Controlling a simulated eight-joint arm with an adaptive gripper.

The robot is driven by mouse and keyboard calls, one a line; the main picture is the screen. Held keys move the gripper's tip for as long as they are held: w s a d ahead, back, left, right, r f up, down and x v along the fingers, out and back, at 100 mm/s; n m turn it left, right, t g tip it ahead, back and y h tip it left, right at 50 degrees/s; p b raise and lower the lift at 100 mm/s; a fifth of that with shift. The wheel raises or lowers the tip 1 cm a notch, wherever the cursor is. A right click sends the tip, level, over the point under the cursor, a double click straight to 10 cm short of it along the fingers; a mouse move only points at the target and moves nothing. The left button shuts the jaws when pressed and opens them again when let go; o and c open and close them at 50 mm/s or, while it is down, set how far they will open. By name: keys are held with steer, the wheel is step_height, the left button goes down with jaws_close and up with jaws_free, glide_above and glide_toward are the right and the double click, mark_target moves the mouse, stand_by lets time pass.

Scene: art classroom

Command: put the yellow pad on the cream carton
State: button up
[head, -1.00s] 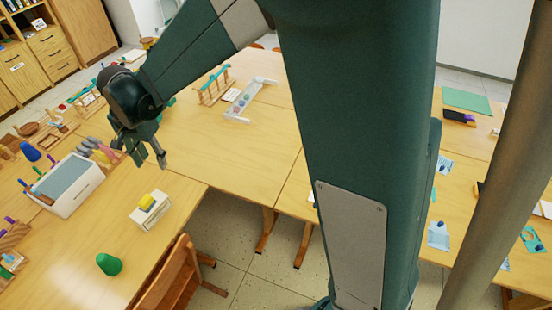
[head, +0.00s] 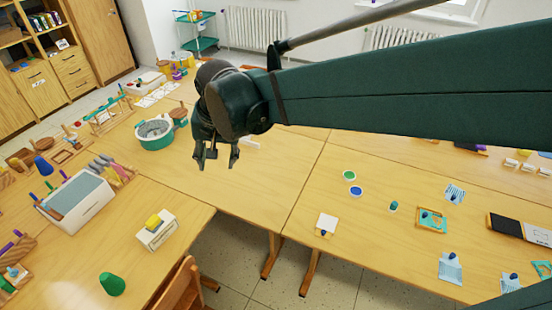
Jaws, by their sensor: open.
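The cream carton (head: 158,236) stands on the near left table, close to that table's right edge. The yellow pad (head: 153,220) rests on top of the carton, towards its back left. My gripper (head: 216,163) is open and empty, pointing down above the table. It is up and to the right of the carton in the picture, well apart from it. Nothing hides the pad or the carton.
A grey-topped white box (head: 76,200) stands left of the carton, and a green cone-like piece (head: 112,284) lies nearer. A teal-rimmed round basin (head: 155,132) stands behind. A wooden chair (head: 182,287) is at the table's near edge. The table between carton and basin is mostly clear.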

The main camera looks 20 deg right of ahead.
steer(key=s+d+n+t+h, duration=0.1)
steer(key=s+d+n+t, duration=0.2)
steer(key=s+d, duration=1.3)
steer(key=shift+s+r+n+t, duration=0.15)
steer(key=shift+s+n+t, duration=0.15)
steer(key=shift+s+n, duration=0.25)
